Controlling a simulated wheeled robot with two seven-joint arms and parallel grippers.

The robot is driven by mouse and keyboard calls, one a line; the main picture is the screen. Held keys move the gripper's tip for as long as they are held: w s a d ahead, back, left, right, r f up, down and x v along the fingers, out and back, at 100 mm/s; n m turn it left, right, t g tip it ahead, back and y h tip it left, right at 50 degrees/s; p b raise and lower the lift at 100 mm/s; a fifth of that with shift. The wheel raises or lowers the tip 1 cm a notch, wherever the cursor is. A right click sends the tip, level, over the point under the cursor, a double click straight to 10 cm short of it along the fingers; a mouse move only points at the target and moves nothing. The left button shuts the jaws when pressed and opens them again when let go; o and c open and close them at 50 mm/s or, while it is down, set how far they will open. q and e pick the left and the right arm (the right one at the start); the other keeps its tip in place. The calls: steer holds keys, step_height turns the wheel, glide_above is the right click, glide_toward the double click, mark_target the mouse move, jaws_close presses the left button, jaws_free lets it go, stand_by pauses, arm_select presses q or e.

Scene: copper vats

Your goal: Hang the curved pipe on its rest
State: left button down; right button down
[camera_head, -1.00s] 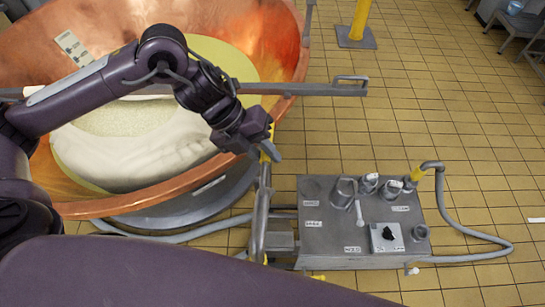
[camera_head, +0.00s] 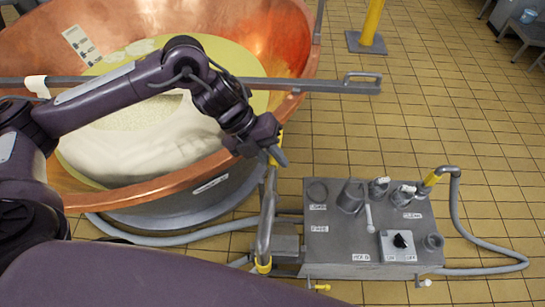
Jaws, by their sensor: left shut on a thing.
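The curved pipe (camera_head: 267,212) is a grey metal tube with yellow parts. It runs roughly upright in the picture, between the copper vat and the grey control box. Its grey tip bends to the right at the top, beside a yellow band. My left gripper (camera_head: 270,151) is shut on the pipe at this yellow band, just outside the vat rim. The fingers partly hide the band. Near the lower end there is a yellow collar (camera_head: 263,266). I cannot tell which part is the rest, or whether the pipe touches it. My right gripper is not in view.
The copper vat (camera_head: 150,192) with pale contents lies under my left arm. A long grey bar (camera_head: 330,87) crosses above it. The control box (camera_head: 335,243), with short pipes and a hose (camera_head: 458,215), stands right of the pipe. Tiled floor is clear farther right.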

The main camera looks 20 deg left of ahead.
arm_select(q)
steer(key=w+f+b, duration=0.1)
steer(key=f+b, duration=0.4)
steer(key=f, duration=0.1)
steer(key=w+f+b, duration=0.2)
steer(key=f+b, duration=0.3)
steer(key=f, duration=0.2)
steer(key=w+a+f+b, duration=0.1)
steer(key=w+f+b, duration=0.1)
steer(key=f+b, duration=0.3)
steer(key=shift+w+f, duration=0.2)
steer(key=shift+f, duration=0.65)
